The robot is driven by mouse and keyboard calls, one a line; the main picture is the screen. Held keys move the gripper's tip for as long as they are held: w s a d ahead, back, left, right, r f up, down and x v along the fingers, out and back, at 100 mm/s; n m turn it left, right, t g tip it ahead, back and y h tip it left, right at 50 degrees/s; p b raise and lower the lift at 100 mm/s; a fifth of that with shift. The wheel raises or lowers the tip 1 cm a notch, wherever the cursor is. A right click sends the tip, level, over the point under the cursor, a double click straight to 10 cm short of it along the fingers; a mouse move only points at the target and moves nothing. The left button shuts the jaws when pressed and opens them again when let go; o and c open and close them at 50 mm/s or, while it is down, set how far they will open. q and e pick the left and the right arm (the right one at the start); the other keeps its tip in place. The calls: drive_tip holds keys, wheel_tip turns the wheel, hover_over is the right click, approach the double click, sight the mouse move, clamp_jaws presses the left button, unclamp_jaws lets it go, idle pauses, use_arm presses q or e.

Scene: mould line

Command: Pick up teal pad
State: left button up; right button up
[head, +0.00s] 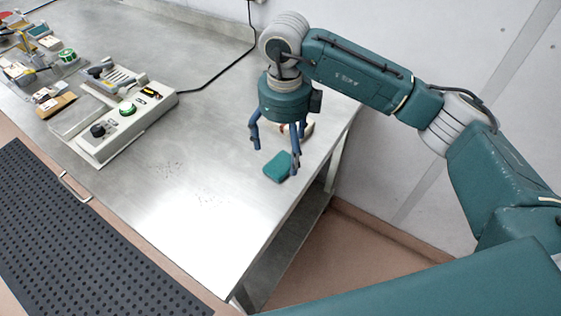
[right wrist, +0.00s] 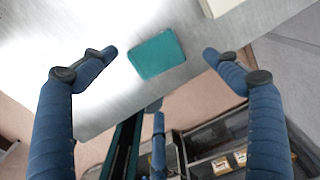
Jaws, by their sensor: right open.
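The teal pad (head: 278,167) lies flat on the steel table near its right edge in the head view. In the right wrist view the pad (right wrist: 157,54) sits between the fingertips, a little ahead of them. My right gripper (head: 275,158) is open and empty, pointing down above the table beside the pad. One blue finger overlaps the pad's right side in the head view. In the right wrist view the gripper (right wrist: 162,52) has its fingers spread wide on either side of the pad, with gaps between. My left gripper is out of view.
The steel table (head: 190,200) is bare in front of the pad. A pale block (head: 307,129) lies behind my right gripper. A grey control box (head: 120,120) with buttons stands to the left, with several small items beyond it. A black perforated mat (head: 70,240) lies on the floor.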

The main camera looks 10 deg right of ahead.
sight(282, 164)
drive_tip(key=shift+f, duration=0.4)
drive_tip(key=f+p, duration=0.1)
drive_tip(key=f, duration=0.1)
drive_tip(key=f+p, duration=0.1)
drive_tip(key=f, duration=0.2)
drive_tip(key=shift+w+a+p, duration=0.1)
drive_tip(key=shift+a+p, duration=0.1)
drive_tip(key=shift+p, duration=0.1)
drive_tip(key=shift+f, duration=0.15)
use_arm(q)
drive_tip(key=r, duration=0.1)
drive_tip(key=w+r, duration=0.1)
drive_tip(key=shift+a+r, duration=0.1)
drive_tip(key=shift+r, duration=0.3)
use_arm(e)
drive_tip(key=c, duration=1.3)
